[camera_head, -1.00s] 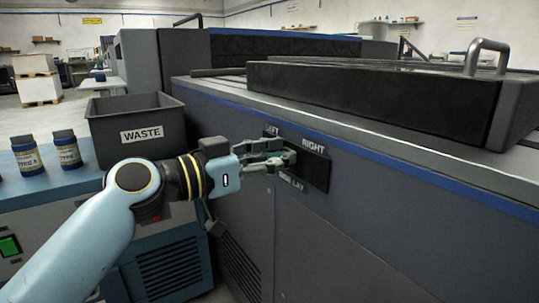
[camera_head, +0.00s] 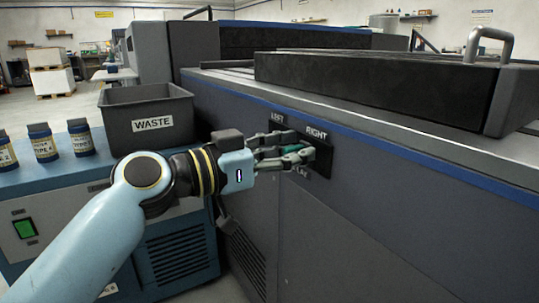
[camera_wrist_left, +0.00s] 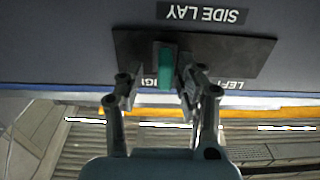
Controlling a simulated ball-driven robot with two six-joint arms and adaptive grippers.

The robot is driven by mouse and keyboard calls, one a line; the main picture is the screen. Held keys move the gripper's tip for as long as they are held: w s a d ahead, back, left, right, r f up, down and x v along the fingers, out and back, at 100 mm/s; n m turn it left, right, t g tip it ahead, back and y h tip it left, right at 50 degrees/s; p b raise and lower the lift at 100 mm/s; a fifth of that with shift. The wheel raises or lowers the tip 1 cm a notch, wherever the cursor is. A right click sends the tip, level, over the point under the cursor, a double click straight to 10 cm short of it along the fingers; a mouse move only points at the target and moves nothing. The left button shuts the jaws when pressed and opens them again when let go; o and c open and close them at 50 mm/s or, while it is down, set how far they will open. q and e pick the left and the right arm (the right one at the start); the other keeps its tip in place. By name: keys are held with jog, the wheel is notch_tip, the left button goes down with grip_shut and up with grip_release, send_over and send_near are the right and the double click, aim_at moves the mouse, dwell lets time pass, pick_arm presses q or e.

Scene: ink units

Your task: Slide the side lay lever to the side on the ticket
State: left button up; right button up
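The side lay lever (camera_wrist_left: 165,68) is a small teal handle on a dark plate (camera_wrist_left: 225,55) on the side of the grey machine. It stands nearer the RIGHT marking than the LEFT one; the wrist view shows the markings upside down. In the head view a bit of its teal shows between the fingers. My left gripper (camera_wrist_left: 158,92) has its fingers apart, one on each side of the lever. The finger on the LEFT side is closer to it; I cannot tell whether it touches. My right gripper is not in view.
A grey waste bin (camera_head: 150,118) and several dark ink jars (camera_head: 43,143) stand on the blue unit at left. The machine's blue-edged top rim (camera_head: 400,158) runs above the plate. A black cover with a metal handle (camera_head: 488,38) lies on top.

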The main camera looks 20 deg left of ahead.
pick_arm(q)
jog(key=v, duration=1.1)
jog(key=shift+s, duration=0.2)
jog(key=shift+a, duration=0.15)
